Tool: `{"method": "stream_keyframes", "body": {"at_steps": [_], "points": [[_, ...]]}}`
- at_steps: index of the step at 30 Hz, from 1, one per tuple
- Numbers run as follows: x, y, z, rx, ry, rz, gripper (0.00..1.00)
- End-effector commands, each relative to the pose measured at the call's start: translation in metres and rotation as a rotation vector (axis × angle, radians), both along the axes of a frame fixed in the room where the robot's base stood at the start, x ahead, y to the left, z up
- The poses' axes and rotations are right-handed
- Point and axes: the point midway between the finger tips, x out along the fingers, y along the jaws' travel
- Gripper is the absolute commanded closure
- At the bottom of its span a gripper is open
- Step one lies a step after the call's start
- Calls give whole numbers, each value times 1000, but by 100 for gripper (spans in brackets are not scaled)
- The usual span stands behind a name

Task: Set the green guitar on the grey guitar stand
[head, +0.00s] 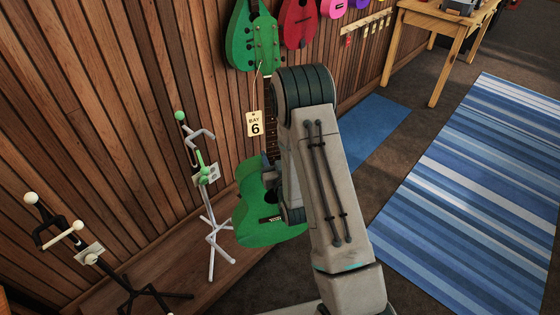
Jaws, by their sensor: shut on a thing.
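My gripper (270,160) is shut on the guitar around the lower neck, mostly hidden behind my arm. The arm also hides the right part of the guitar body. The grey guitar stand (211,225), with green parts on its upper section, stands just left of the guitar. Its cradle is empty. The guitar body is beside the stand; I cannot tell whether they touch.
A black stand (128,290) with white-tipped arms is at the lower left. A green instrument (238,40) and a red one (298,25) hang on the wall. A wooden table (440,25) is at the upper right. A blue striped rug (485,195) covers open floor on the right.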

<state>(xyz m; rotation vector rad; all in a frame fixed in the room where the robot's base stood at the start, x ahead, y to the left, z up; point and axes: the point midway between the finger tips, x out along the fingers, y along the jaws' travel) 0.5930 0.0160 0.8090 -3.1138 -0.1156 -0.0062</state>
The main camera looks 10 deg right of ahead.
Motion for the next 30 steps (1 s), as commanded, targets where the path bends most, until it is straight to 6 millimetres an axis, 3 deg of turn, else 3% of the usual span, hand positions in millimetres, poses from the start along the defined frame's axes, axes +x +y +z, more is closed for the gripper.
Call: {"method": "stream_keyframes", "body": {"at_steps": [1,14,30], "points": [[2,6,-9,3,-12,22,100],[7,49,-33,17,-15,185,100],[-3,96,-65,2,-12,370,100]]}}
